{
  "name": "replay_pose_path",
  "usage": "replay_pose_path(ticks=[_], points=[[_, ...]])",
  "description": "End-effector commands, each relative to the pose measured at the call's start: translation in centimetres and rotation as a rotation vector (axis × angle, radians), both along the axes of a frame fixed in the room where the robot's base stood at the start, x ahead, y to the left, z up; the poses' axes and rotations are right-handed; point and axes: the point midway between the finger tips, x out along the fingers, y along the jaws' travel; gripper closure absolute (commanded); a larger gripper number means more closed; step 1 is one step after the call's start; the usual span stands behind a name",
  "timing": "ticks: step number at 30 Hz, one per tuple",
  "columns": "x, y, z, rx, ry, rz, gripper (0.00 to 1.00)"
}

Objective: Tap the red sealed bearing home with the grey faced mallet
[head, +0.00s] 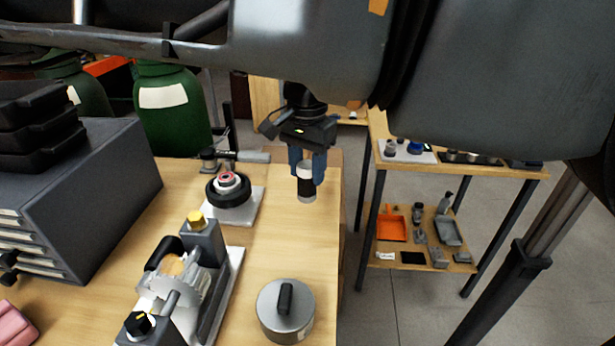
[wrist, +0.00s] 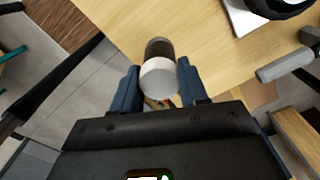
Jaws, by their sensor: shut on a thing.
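The red-ringed bearing (head: 228,178) sits on top of a round black housing (head: 229,194) on a white plate; I cannot tell how deep it is seated. My gripper (head: 307,165) is shut on a cylinder (head: 306,187) with a pale upper part, a dark band and a grey lower end. It is held upright near the bench's right edge, right of the housing. In the wrist view the cylinder (wrist: 158,78) is between the blue fingers. I cannot tell whether it is the mallet.
A clamp-like machine (head: 183,275) with a yellow knob and a lidded grey pot (head: 285,308) stand at the front of the wooden bench (head: 258,240). A grey drawer cabinet (head: 105,205) is at left. A shelf cart (head: 455,165) stands right, across a floor gap.

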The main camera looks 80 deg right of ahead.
Motion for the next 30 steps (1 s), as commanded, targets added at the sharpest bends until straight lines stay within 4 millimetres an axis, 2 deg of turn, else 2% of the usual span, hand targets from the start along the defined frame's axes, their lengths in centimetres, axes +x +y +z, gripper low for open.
replay_pose_path(ticks=[15,30], points=[[0.0,0.0,4.5,-0.001,-0.001,0.000,1.00],[0.0,0.0,4.9,0.000,0.000,0.000,1.00]])
